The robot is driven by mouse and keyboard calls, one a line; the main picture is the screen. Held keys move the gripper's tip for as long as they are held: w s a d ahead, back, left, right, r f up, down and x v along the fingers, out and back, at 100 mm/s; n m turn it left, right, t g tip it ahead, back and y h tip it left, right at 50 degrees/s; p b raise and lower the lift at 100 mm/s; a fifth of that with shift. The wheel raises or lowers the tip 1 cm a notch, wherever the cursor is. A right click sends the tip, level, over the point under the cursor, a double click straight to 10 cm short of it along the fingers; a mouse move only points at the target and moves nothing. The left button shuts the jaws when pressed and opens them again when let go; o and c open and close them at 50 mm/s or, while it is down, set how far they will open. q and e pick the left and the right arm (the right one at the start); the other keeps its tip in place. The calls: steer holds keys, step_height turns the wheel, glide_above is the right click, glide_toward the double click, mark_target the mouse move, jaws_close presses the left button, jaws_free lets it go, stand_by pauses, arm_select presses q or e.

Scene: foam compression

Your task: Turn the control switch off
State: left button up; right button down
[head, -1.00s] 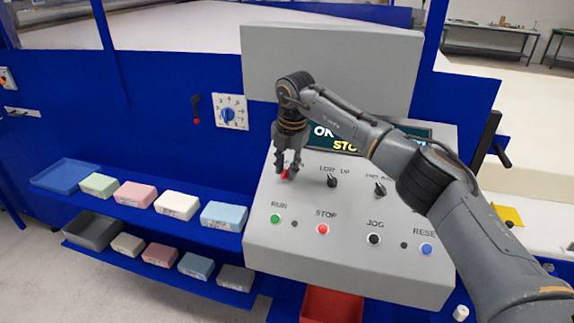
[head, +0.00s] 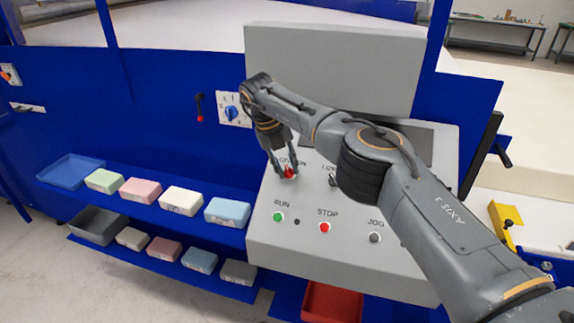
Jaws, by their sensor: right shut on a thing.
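The control switch (head: 289,173) is a small red knob at the upper left of the sloped grey control panel (head: 330,270). My right gripper (head: 284,172) reaches down over the panel and is shut on the red knob, with its fingers on either side. The label above the knob is partly covered by the fingers. The display (head: 420,147) on the panel is dark, and my right arm hides much of it. My left gripper is not in view.
A green RUN button (head: 278,216), a red STOP button (head: 324,227) and a JOG button (head: 375,237) sit below. My arm covers the panel's right side. Shelves with coloured foam blocks (head: 181,201) stand left. A red bin (head: 332,302) is beneath.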

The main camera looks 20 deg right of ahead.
steer(key=shift+a+n+h, duration=0.1)
steer(key=shift+n+h, duration=0.2)
steer(key=shift+n, duration=0.3)
steer(key=c, duration=1.4)
jaws_free()
steer(key=shift+c, duration=0.2)
steer(key=v, duration=0.7)
steer(key=shift+a+r, duration=0.15)
steer(key=shift+r, duration=0.05)
